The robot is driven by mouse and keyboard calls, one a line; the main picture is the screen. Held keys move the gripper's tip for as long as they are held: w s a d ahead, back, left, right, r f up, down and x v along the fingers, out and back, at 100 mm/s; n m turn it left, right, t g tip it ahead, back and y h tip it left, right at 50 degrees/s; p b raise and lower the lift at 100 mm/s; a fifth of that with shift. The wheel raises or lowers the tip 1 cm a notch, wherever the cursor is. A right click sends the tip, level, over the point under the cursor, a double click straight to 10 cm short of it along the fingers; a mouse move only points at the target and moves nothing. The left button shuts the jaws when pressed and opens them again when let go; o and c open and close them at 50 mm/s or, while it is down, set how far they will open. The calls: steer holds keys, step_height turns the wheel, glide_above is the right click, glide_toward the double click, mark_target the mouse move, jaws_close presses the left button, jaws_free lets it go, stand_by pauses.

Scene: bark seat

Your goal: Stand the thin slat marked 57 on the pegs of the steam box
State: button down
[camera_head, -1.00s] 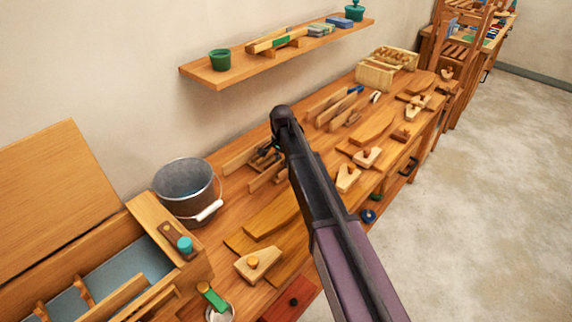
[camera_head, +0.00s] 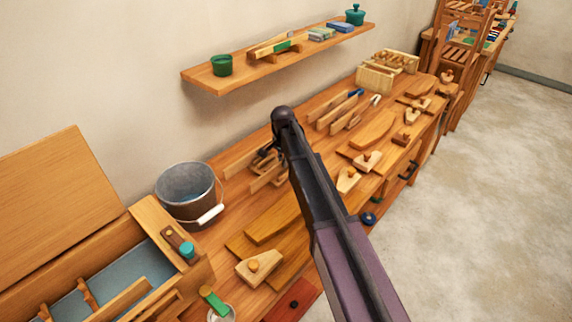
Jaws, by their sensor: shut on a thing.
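The steam box (camera_head: 196,268) is at the lower left with its wooden lid (camera_head: 55,205) raised. Its inside is blue-grey, with small wooden pegs (camera_head: 87,292) and a pale slat (camera_head: 122,299) standing in it. My gripper (camera_head: 266,160) is low over the bench, left of my dark arm, and partly hidden by it. It is shut among thin upright slats; one slat (camera_head: 240,163) shows on its far side and another (camera_head: 266,180) on its near side. I cannot tell which one it grips, and no number 57 is readable.
A metal bucket (camera_head: 185,185) stands between the box and my gripper. A wall shelf (camera_head: 235,82) hangs above. Wooden clamps, flat boards and more upright slats (camera_head: 338,108) cover the bench (camera_head: 222,215).

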step_height(320, 180, up, 12)
steer(key=p, duration=1.1)
steer(key=shift+f, duration=0.2)
stand_by(0.6)
stand_by(0.3)
steer(key=shift+f+b, duration=0.9)
steer(key=shift+f, duration=0.15)
steer(key=shift+s, duration=0.15)
